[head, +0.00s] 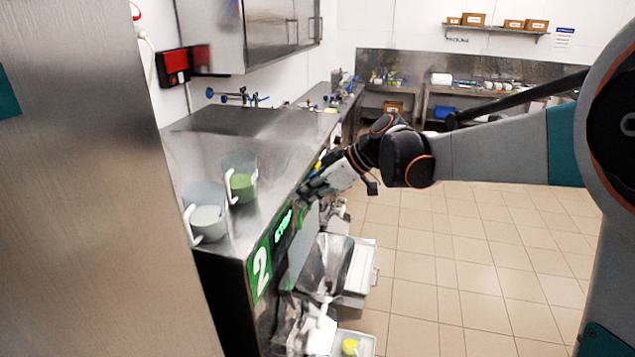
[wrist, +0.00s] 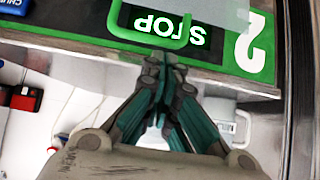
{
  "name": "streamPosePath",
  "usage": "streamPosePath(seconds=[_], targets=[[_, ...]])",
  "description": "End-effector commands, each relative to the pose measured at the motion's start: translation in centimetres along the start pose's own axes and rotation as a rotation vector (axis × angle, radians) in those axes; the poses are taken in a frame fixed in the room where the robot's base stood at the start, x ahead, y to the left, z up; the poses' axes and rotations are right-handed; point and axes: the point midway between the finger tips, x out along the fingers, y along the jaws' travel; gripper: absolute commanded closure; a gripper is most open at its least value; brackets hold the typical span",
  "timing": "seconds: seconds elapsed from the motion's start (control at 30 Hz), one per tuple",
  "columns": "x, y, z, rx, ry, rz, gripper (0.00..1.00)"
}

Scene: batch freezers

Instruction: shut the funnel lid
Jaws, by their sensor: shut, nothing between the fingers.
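The machine's front has a green band with a white 2 and a lit STOP panel (head: 284,228), which is upside down in the wrist view (wrist: 157,27). A steel funnel (head: 325,262) juts from the front below the band. A grey plate (head: 302,243) rises beside it and seems to be its lid; I cannot tell its exact angle. A green loop handle (wrist: 150,42) crosses the STOP panel in the wrist view, next to a grey plate edge (wrist: 215,12). My gripper (wrist: 164,58) is shut and empty, its fingertips close to the handle; contact is unclear.
Two clear jugs, one with pale contents (head: 208,222) and one with green (head: 242,187), stand on the steel counter (head: 215,150). White trays (head: 360,268) sit low beside the funnel. A steel panel (head: 90,190) fills the left. The tiled floor (head: 470,260) is clear.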

Motion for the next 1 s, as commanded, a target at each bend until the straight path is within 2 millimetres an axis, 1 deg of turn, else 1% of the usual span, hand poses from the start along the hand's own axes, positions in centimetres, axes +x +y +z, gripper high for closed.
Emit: streamPosePath(seconds=[0.03, 0.13, 0.33, 0.77, 0.87, 1.0], targets=[[0.6, 0.0, -0.1, -0.001, 0.000, -0.001, 1.00], [1.6, 0.0, -0.1, -0.001, 0.000, 0.000, 1.00], [2.5, 0.1, 0.0, 0.000, -0.001, 0.001, 1.00], [2.3, 0.1, 0.3, 0.001, 0.012, 0.002, 1.00], [1.9, 0.1, 0.8, 0.003, 0.039, 0.003, 1.00], [1.1, 0.1, 2.0, 0.004, 0.105, 0.004, 1.00]])
